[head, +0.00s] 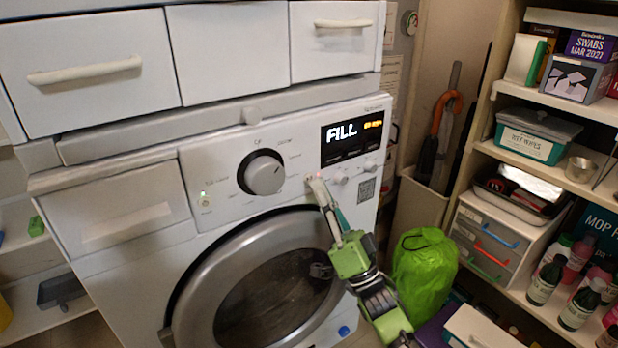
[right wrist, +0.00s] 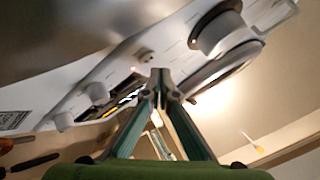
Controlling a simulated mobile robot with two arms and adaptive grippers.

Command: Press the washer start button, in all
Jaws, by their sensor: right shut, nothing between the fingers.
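The white washer (head: 225,225) stands in the middle of the head view, with its round door (head: 215,270) shut. Its panel has a large dial (head: 265,173) and a dark display (head: 351,136) reading "FILL". Small round buttons sit below the display, one (head: 341,178) just right of my fingertips. My right gripper (head: 317,182) is shut and empty, its tips at the panel between dial and buttons. My left gripper is out of view.
White drawers (head: 228,50) sit above the washer. A green bag (head: 424,265) stands right of my right arm. Shelves with boxes, a lidded bin (head: 536,135) and several bottles fill the right side. Umbrellas lean in a holder (head: 418,203) behind.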

